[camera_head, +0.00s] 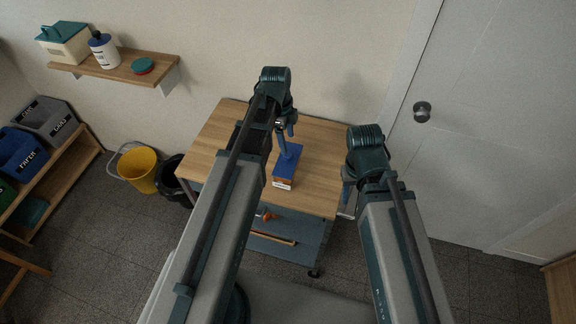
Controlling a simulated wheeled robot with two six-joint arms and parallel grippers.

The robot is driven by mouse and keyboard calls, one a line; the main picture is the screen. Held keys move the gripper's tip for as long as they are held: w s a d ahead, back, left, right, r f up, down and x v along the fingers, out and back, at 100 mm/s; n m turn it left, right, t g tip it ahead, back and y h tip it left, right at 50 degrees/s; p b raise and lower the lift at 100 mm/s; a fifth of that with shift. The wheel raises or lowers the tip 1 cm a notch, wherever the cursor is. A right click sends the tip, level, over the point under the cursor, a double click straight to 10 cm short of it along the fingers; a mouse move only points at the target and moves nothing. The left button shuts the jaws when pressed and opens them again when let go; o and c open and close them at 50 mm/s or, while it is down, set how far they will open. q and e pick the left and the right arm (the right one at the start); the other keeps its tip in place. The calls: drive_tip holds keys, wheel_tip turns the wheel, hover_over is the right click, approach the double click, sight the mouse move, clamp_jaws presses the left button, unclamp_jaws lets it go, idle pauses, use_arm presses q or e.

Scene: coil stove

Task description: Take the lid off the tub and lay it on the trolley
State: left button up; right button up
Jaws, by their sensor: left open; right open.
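My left gripper (286,134) is open and points down at the far end of the lid. Blue parts there run together, so I cannot tell whether the fingers touch the lid. My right gripper (348,190) is open beside the trolley's right edge, away from the tub, mostly hidden by its own wrist.
The trolley top is bare to the left of the tub. An orange item (264,214) lies on its lower shelf. A yellow bucket (138,169) and a black bin (172,178) stand to the left. A door (480,120) is at the right. A wall shelf (115,68) holds containers.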

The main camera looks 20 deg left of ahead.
sight(288, 154)
use_arm(q)
drive_tip(key=shift+s+d+f+b, duration=0.1)
drive_tip(key=shift+d+f+b, duration=0.05)
drive_tip(key=shift+f+b, duration=2.8)
drive_tip(key=shift+f+p, duration=0.1)
drive_tip(key=shift+p, duration=0.2)
clamp_jaws()
